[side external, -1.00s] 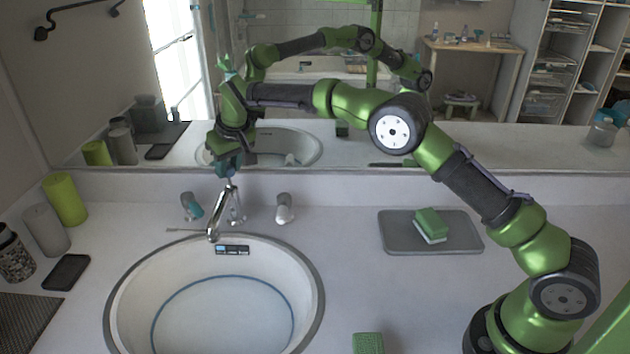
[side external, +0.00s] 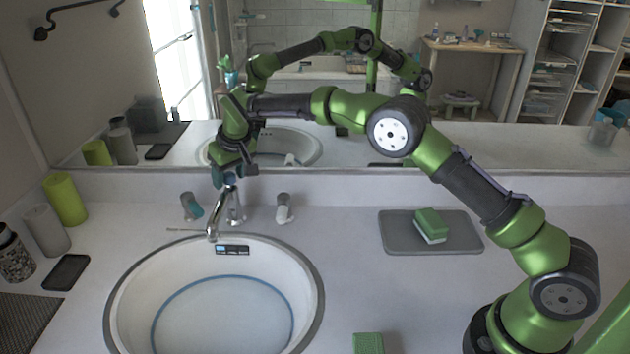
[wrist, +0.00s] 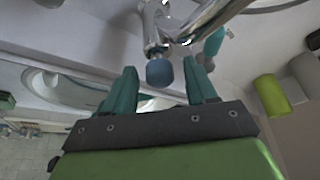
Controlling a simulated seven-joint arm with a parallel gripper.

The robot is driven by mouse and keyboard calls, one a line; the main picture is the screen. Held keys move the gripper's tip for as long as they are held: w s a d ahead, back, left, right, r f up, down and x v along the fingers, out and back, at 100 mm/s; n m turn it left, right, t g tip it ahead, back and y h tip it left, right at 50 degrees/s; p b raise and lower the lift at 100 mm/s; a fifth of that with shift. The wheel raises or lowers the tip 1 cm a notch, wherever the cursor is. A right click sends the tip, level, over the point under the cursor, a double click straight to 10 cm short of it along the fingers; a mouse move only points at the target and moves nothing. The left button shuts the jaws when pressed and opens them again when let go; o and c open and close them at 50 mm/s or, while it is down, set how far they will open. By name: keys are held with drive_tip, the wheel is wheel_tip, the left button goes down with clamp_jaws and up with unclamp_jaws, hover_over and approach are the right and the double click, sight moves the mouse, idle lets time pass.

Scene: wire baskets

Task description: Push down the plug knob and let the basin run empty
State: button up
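The plug knob (wrist: 160,73), a dark blue cap on a chrome rod behind the faucet, shows in the wrist view. My gripper (wrist: 160,82) has its two teal fingers spread, one on each side of the knob, with gaps visible on both sides. In the side external view my gripper (side external: 222,178) is low behind the chrome faucet (side external: 214,215); the knob is hard to make out there. The round white basin (side external: 120,290) has a blue ring inside, and pale, clear-looking water seems to lie in it. The drain plug cannot be made out.
A grey tray (side external: 465,235) holds a green and white sponge (side external: 431,225). Cups stand at left. The mirror rises close behind my gripper; the right counter is mostly clear.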

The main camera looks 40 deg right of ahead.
drive_tip(key=shift+r, duration=0.15)
drive_tip(key=v, duration=1.6)
drive_tip(key=shift+s+r, duration=0.25)
drive_tip(key=shift+r, duration=0.05)
drive_tip(key=shift+w, duration=0.1)
drive_tip(key=s+d+f+m+t, duration=0.1)
drive_tip(key=s+d, duration=0.2)
drive_tip(key=s, duration=0.8)
drive_tip(key=s+d+f+m+t+y, duration=0.1)
drive_tip(key=s+d, duration=0.2)
drive_tip(key=s, duration=0.8)
drive_tip(key=s+d+m+y, duration=0.1)
drive_tip(key=s+d+m, duration=0.1)
drive_tip(key=s, duration=1)
drive_tip(key=shift+d+f+t, duration=0.4)
drive_tip(key=shift+d, duration=0.5)
drive_tip(key=shift+s, duration=0.1)
